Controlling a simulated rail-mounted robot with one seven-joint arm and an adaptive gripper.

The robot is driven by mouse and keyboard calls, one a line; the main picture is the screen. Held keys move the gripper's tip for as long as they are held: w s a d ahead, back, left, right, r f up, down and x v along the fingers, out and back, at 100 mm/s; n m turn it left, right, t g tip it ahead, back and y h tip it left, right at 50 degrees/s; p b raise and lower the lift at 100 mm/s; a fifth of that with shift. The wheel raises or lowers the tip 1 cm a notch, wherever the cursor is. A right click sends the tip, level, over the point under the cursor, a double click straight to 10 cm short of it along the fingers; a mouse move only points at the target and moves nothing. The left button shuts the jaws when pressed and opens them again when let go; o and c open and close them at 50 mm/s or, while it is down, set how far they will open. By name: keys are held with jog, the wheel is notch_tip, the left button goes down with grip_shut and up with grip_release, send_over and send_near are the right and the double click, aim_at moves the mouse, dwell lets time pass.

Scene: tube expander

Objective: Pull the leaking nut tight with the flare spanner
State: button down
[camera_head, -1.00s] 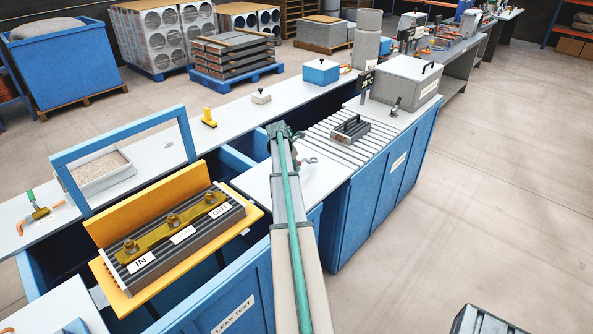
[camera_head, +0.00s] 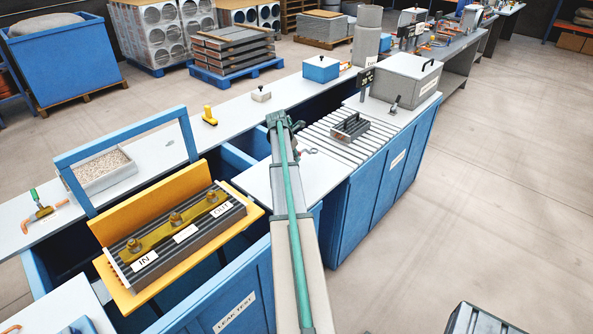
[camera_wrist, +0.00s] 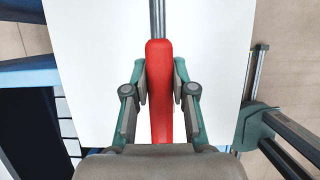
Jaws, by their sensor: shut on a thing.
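In the wrist view my gripper (camera_wrist: 160,85) is shut on the red handle of the flare spanner (camera_wrist: 159,60). The steel shank runs straight away from the fingers and out of the picture's top. In the head view my arm hides the gripper, and a small grey spanner end (camera_head: 309,151) shows just right of the arm over the white worktop. I cannot tell which nut leaks.
A blue upright frame (camera_head: 120,143) stands behind the tray. A slatted rack (camera_head: 318,131) with a small handled block (camera_head: 350,125) and a grey lidded box (camera_head: 403,79) are at the right. A yellow-handled item (camera_head: 209,116) lies on the back ledge.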

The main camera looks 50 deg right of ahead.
jog(key=s+a+r+p, duration=0.5)
jog(key=s+a+r, duration=0.5)
jog(key=a+r, duration=0.1)
jog(key=shift+a+r, duration=0.15)
jog(key=shift+r, duration=0.35)
dwell(1.3)
jog(key=shift+w, duration=0.1)
dwell(0.3)
jog(key=w+a+f+m+b, duration=0.2)
jog(key=w+a+f+b, duration=0.1)
jog(key=a, duration=1.5)
jog(key=w+a+f+m+g+b, duration=0.1)
jog(key=w+a+f+m+b, duration=0.1)
jog(key=a, duration=1.7)
jog(key=w+a+f+m+g+b, duration=0.1)
jog(key=w+a+f+b, duration=0.3)
jog(key=a, duration=1.5)
jog(key=shift+w+a+f+m+y+b, duration=0.15)
jog(key=shift+w+m+y+b, duration=0.25)
jog(key=shift+w+m+b, duration=0.25)
jog(key=shift+w, duration=0.1)
